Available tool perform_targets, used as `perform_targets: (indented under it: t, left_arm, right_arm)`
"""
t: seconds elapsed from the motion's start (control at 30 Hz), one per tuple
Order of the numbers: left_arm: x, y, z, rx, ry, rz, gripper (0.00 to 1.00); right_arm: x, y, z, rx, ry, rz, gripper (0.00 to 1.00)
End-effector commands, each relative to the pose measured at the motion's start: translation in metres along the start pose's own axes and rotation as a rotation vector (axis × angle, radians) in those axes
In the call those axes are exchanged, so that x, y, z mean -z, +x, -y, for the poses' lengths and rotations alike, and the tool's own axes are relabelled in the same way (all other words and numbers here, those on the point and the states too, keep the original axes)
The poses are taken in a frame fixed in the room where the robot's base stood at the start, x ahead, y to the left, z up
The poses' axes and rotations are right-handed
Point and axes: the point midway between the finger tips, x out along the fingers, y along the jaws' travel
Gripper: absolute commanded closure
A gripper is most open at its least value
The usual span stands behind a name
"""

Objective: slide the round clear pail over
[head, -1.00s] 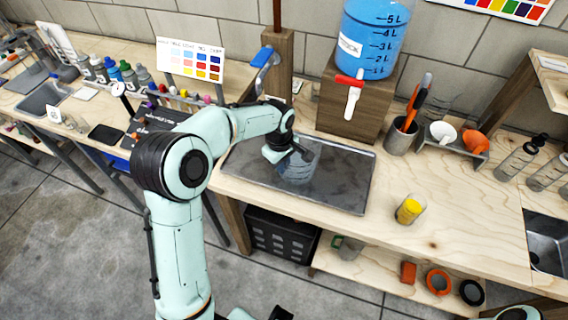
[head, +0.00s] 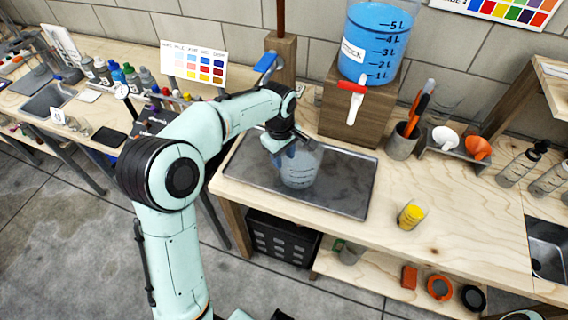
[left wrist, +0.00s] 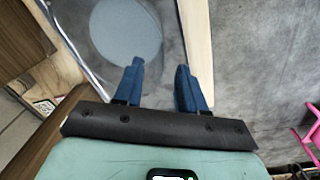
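The round clear pail (head: 299,172) stands upright on the dark grey tray (head: 345,190) on the wooden bench. Its pale disc also shows at the top of the left wrist view (left wrist: 125,30). My left gripper (head: 288,155) is low at the pail's back-left side in the head view. In the left wrist view its two blue fingers (left wrist: 159,85) are apart with nothing between them. One finger overlaps the pail's edge in the picture; I cannot tell whether it touches. My right gripper is out of view.
A blue liquid tank (head: 376,45) with a red-and-white tap (head: 352,100) stands on a wooden block behind the tray. A yellow-filled cup (head: 410,215) stands to the right. A tool cup (head: 402,140) and funnels (head: 445,137) are further back. The tray's right part is clear.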

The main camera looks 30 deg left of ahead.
Motion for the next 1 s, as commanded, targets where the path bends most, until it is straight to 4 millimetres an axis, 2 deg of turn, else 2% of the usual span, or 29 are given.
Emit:
perform_targets:
  t: [0.03,0.1,0.33,0.5,1.0]
  left_arm:
    - [0.000,-0.014,-0.001,-0.005,0.000,-0.002,0.60]
    - [0.000,-0.029,-0.001,-0.005,0.001,-0.001,0.60]
    - [0.000,-0.061,-0.001,0.000,0.001,0.001,0.60]
    - [0.000,-0.068,0.000,0.001,0.001,0.001,0.60]
    - [0.000,-0.068,0.000,0.002,0.001,0.001,0.60]
  right_arm:
    - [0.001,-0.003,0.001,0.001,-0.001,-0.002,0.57]
    - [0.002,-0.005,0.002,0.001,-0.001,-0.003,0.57]
    - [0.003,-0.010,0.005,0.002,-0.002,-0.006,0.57]
    - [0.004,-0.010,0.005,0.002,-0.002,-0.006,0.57]
    - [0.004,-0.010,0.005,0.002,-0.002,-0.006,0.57]
